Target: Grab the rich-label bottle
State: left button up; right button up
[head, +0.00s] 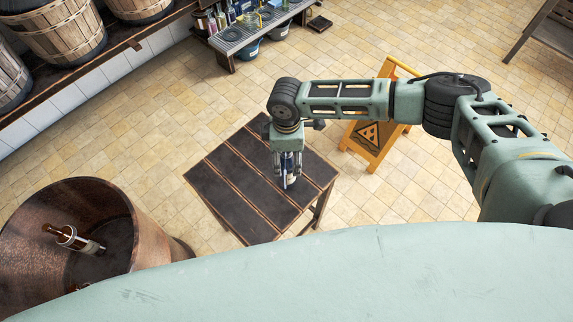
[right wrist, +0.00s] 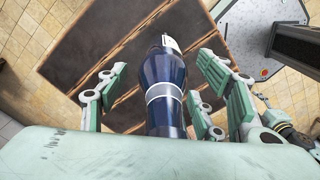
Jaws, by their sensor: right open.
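A dark blue bottle (right wrist: 162,80) with a pale band and a whitish top is between the fingers of my right gripper (right wrist: 165,95), with fingers apart on both sides of it. In the head view only a small part of this bottle (head: 289,182) shows under my right gripper (head: 287,172), over the dark slatted table (head: 235,170). Its label is too small to read. Another bottle (head: 75,240), brown with a pale label, lies tilted inside the copper-brown tub (head: 20,215). My left gripper is not in view.
A yellow wet-floor sign (head: 370,140) stands right of the table, close to my right arm. A low rack (head: 250,35) with several bottles stands at the back. Wooden baskets (head: 60,35) sit on a ledge at upper left. The tiled floor between is clear.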

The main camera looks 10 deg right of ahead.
jog(key=shift+f, duration=0.45)
grip_shut()
dwell(0.3)
